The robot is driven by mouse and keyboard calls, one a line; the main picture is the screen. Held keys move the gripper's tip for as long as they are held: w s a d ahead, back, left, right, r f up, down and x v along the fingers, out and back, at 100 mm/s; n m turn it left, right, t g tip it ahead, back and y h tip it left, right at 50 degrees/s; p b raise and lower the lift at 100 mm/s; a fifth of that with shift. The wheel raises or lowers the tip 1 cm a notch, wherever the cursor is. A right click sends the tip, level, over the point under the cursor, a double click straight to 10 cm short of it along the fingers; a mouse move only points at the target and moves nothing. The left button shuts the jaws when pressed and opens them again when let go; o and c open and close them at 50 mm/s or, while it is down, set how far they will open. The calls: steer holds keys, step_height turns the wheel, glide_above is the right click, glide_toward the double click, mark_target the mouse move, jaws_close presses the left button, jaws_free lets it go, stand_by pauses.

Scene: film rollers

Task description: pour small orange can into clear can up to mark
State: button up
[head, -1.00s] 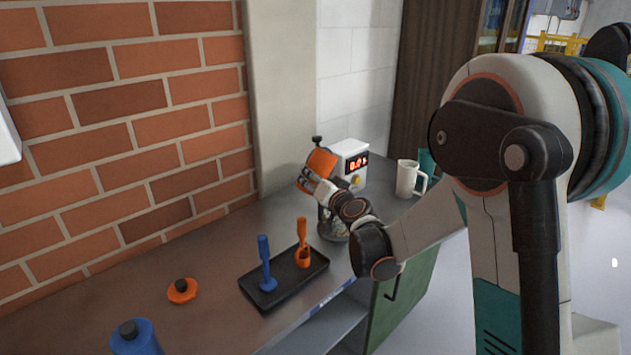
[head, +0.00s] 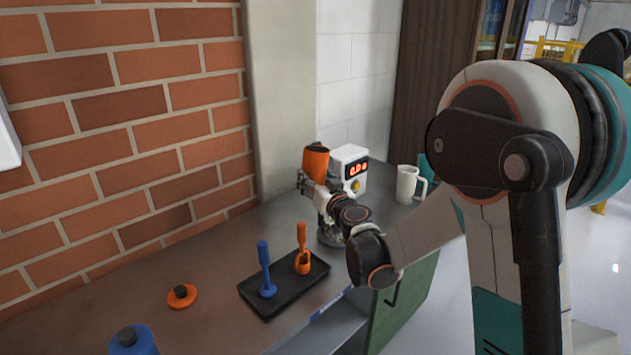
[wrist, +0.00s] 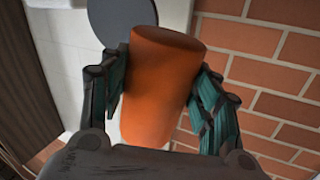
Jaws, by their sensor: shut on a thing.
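The small orange can (head: 315,162) is held between the fingers of my gripper (head: 308,183) and stands nearly upright, above the bench. In the wrist view the orange can (wrist: 160,85) sits between both fingers of my gripper (wrist: 159,66), which touch its sides. What is inside it is hidden. The clear can (head: 328,239) stands on the bench below my gripper, and my wrist hides much of it. Its mark and its level cannot be made out.
A white device (head: 349,158) with a red display stands behind my gripper, with a white mug (head: 407,183) to its right. A black tray (head: 285,290) holds a blue tool (head: 266,270) and an orange tool (head: 302,250). An orange lid (head: 182,296) and a blue container (head: 133,340) are at left.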

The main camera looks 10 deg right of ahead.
mark_target(317, 162)
steer(key=shift+n+t, duration=0.3)
steer(key=shift+n, duration=0.5)
steer(key=shift+r+p, duration=1.7)
steer(key=shift+r, duration=1.35)
